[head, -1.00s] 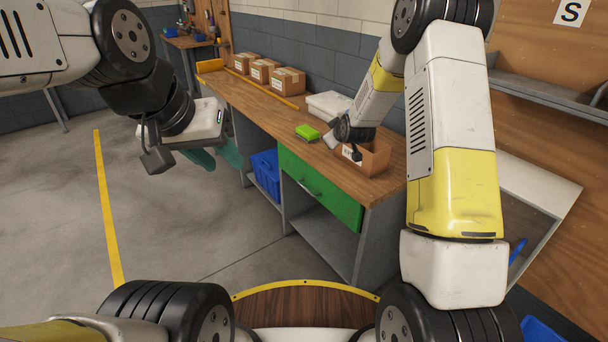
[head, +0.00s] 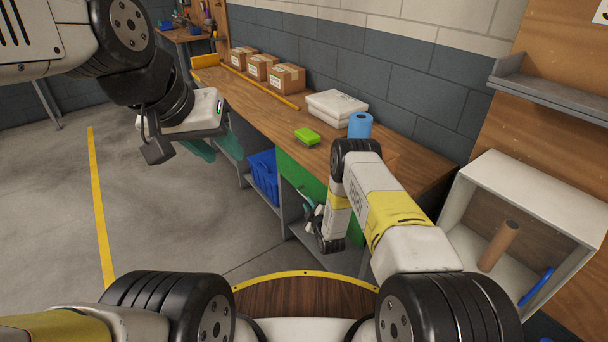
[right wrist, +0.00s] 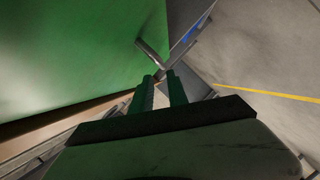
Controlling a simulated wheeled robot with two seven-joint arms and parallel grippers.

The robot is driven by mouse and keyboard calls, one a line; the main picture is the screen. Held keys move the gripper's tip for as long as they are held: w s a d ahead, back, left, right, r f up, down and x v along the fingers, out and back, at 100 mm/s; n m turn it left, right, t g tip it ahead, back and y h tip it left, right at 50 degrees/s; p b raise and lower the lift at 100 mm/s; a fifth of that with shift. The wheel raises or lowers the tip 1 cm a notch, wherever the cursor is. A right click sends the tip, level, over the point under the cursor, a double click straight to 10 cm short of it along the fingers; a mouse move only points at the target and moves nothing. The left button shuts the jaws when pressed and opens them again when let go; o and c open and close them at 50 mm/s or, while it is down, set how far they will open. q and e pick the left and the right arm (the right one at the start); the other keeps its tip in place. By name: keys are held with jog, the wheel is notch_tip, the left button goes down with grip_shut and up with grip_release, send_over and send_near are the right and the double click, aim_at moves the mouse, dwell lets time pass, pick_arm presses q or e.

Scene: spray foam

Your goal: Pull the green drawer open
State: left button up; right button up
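The green drawer (head: 297,174) is in the front of the wooden workbench, partly hidden by my right arm in the head view. Its green front (right wrist: 80,50) fills the upper left of the right wrist view. A grey bar handle (right wrist: 151,51) stands out from it there. My right gripper (right wrist: 160,76) has its two green fingers apart, with the handle just beyond their tips. I see no grip on it; contact cannot be told. In the head view this gripper (head: 308,212) is in front of the drawer. My left gripper (head: 214,147) is open and empty, left of the bench.
A green sponge-like block (head: 307,136), a blue roll (head: 360,125), white cases (head: 336,105) and cardboard boxes (head: 287,79) stand on the bench. A blue crate (head: 264,174) sits beneath. A white open box (head: 520,225) is at right. Floor at left is clear.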

aim_at(304, 195)
jog(key=shift+w+a+f, duration=0.1)
jog(key=shift+w+f, duration=0.25)
jog(key=shift+w, duration=0.05)
jog(key=x, duration=0.7)
jog(key=shift+w+a, duration=0.1)
jog(key=shift+w, duration=0.1)
grip_shut()
dwell(1.0)
